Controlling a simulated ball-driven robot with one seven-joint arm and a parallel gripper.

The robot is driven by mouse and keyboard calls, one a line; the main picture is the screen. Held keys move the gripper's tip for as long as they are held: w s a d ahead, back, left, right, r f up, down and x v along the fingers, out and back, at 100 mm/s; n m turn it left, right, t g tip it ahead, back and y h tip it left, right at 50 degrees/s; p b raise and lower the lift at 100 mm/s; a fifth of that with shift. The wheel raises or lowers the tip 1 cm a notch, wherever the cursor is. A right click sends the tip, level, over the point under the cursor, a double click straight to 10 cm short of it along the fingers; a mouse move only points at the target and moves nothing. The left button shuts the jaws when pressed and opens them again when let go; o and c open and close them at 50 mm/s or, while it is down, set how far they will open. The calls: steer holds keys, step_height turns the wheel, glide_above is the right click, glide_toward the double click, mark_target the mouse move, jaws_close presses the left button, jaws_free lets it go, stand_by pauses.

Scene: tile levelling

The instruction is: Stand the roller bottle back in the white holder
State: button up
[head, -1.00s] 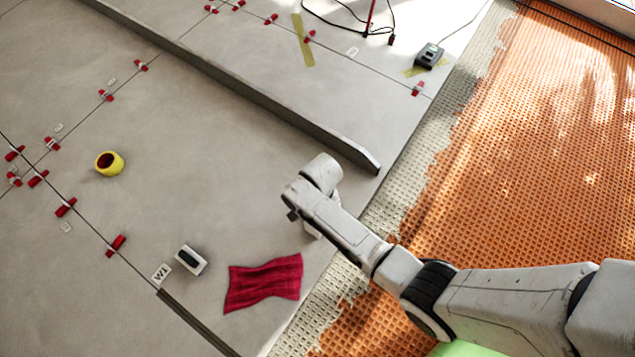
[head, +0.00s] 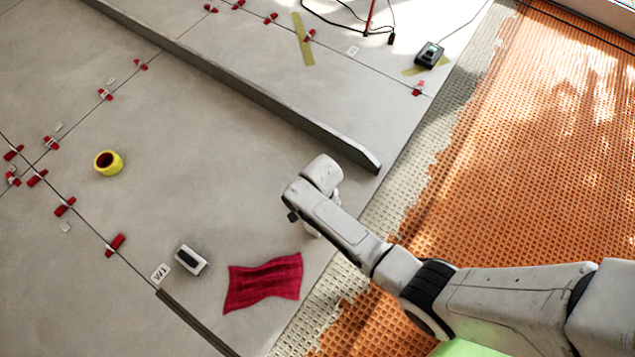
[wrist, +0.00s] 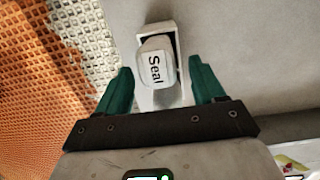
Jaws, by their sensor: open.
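In the wrist view, a white bottle marked "Seal" (wrist: 155,68) is inside the upright outline of a white holder (wrist: 171,28). I cannot tell how deep it sits or whether it leans. My gripper (wrist: 161,72) has two green fingers, open, one on each side of the bottle and holder, with gaps visible. In the head view my arm hides the fingers, the bottle and most of the holder.
A red cloth (head: 264,282) lies left of my arm. A small white block with a dark top (head: 190,260) and a yellow tape roll (head: 109,162) are farther left. A long grey raised strip (head: 270,105) crosses behind. Orange matting (head: 510,180) lies right.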

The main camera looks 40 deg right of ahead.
step_height(320, 180, up, 13)
steer(key=p, duration=0.7)
steer(key=s+d+r+n, duration=0.4)
steer(key=s+r+n, duration=0.3)
steer(key=s, duration=0.1)
steer(key=s+d+r+n+t+h, duration=0.1)
steer(key=s+d+r+n, duration=0.2)
steer(key=s+r+n, duration=0.4)
steer(key=shift+s+d, duration=0.35)
steer(key=shift+s, duration=0.4)
step_height(320, 180, up, 28)
steer(key=p, duration=2.7)
